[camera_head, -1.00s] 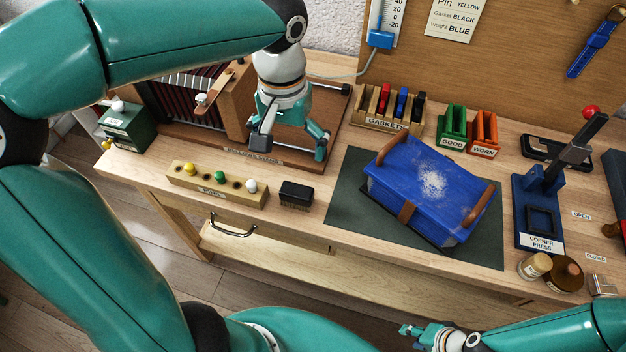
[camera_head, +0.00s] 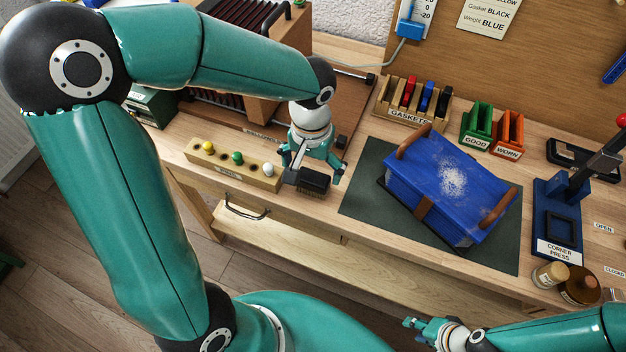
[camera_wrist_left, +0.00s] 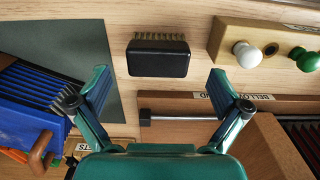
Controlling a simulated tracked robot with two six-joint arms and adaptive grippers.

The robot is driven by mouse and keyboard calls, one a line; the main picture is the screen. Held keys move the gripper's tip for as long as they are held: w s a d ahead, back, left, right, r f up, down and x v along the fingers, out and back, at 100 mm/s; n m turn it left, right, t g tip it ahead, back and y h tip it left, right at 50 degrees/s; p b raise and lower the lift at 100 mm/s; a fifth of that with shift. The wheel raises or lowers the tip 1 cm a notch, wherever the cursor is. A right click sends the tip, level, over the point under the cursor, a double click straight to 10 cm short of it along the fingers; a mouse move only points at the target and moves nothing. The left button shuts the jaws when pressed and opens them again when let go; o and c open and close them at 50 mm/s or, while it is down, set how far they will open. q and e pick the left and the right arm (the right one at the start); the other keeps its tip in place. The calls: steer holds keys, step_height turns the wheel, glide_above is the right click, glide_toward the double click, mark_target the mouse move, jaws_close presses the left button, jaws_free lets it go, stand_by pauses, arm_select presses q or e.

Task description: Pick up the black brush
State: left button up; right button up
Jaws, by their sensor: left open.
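The black brush (camera_head: 312,181) lies on the wooden bench in the head view, to the right of the pin rack. In the left wrist view the brush (camera_wrist_left: 158,58) shows its smooth black back, with tan bristles along its upper edge. My left gripper (camera_head: 312,175) is open close to the brush, with a finger on either side of it in the head view. In the left wrist view its fingertips (camera_wrist_left: 157,82) are spread wider than the brush, which lies just beyond them. Nothing is between the fingers. My right gripper (camera_head: 425,326) is low at the bottom right, small, away from the bench top.
The pin rack (camera_head: 232,165) with yellow, green and white pins stands left of the brush. A dark mat (camera_head: 362,199) with a blue bellows (camera_head: 445,187) lies to the right. The gasket rack (camera_head: 408,115) and the bellows stand (camera_head: 345,119) are behind.

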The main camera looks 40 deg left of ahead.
mark_target(314, 177)
arm_select(q)
step_height(314, 177, down, 4)
steer(key=shift+w+r, duration=0.1)
steer(key=shift+r, duration=0.1)
steer(key=shift+d, duration=0.1)
steer(key=c, duration=1.2)
steer(key=shift+r, duration=0.1)
step_height(314, 177, up, 20)
steer(key=shift+f+p, duration=0.1)
steer(key=shift+p, duration=0.55)
